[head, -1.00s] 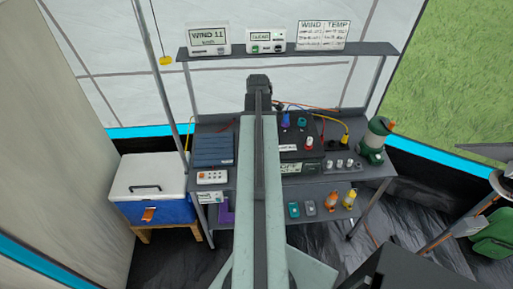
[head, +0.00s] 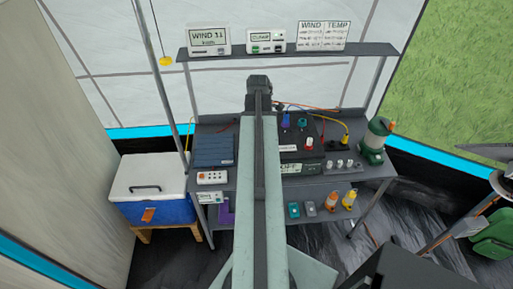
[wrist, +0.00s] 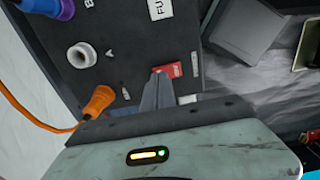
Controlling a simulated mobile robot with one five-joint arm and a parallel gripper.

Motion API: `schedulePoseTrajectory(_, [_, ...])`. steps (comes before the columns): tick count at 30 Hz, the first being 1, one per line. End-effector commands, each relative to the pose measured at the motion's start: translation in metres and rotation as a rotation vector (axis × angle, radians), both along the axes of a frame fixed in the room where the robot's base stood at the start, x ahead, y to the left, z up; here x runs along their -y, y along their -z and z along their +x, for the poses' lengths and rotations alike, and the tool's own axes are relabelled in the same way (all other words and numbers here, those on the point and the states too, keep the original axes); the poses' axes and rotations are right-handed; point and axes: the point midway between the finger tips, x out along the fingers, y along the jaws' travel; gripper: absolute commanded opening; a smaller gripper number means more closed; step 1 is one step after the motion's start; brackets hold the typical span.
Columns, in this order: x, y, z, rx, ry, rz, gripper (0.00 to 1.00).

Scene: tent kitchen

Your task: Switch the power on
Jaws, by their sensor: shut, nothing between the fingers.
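A black power box (head: 302,150) stands on the grey shelf unit, partly hidden behind my arm in the head view. In the wrist view its dark panel (wrist: 130,45) fills the upper left, with a small red switch-like part (wrist: 170,69) and a white label above it. My gripper (wrist: 160,80) is shut and empty, its fingertips right at the red part's left end. I cannot tell whether they touch it, nor the switch's position. In the head view the fingers are hidden behind the arm.
An orange plug (wrist: 101,100) with cable, a white socket (wrist: 81,56) and a purple-blue plug (wrist: 60,8) lie left of the fingers. A green lantern (head: 373,142) stands right of the box. A blue cooler (head: 152,190) sits at left. Displays line the upper shelf (head: 300,53).

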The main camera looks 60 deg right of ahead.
Motion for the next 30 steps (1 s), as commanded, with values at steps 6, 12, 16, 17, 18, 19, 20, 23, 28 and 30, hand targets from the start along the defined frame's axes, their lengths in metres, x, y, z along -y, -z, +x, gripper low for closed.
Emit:
schedulePoseTrajectory(6, [0.0, 0.0, 0.0, 0.0, 0.0, 0.0, 0.0])
schedulePoseTrajectory(12, [0.0, 0.0, 0.0, 0.0, 0.0, 0.0, 0.0])
schedulePoseTrajectory(16, [0.0, 0.0011, 0.0, 0.0, 0.0, 0.0, 0.0])
schedulePoseTrajectory(17, [0.0, 0.0015, 0.0, 0.0, 0.0, 0.0, 0.0])
schedulePoseTrajectory(18, [-0.0001, 0.0022, 0.0001, 0.0, 0.0, 0.0, 0.0])
schedulePoseTrajectory(19, [-0.0001, 0.0027, 0.0001, 0.0, 0.0, 0.0, 0.0])
schedulePoseTrajectory(20, [-0.0001, 0.0033, 0.0001, 0.0, 0.0, 0.0, 0.0])
schedulePoseTrajectory(23, [-0.0001, 0.0048, 0.0001, 0.0, 0.0, 0.0, 0.0])
schedulePoseTrajectory(28, [-0.0001, 0.0074, 0.0002, 0.0, 0.0, 0.0, 0.0])
schedulePoseTrajectory(30, [-0.0001, 0.0084, 0.0002, 0.0, 0.0, 0.0, 0.0])
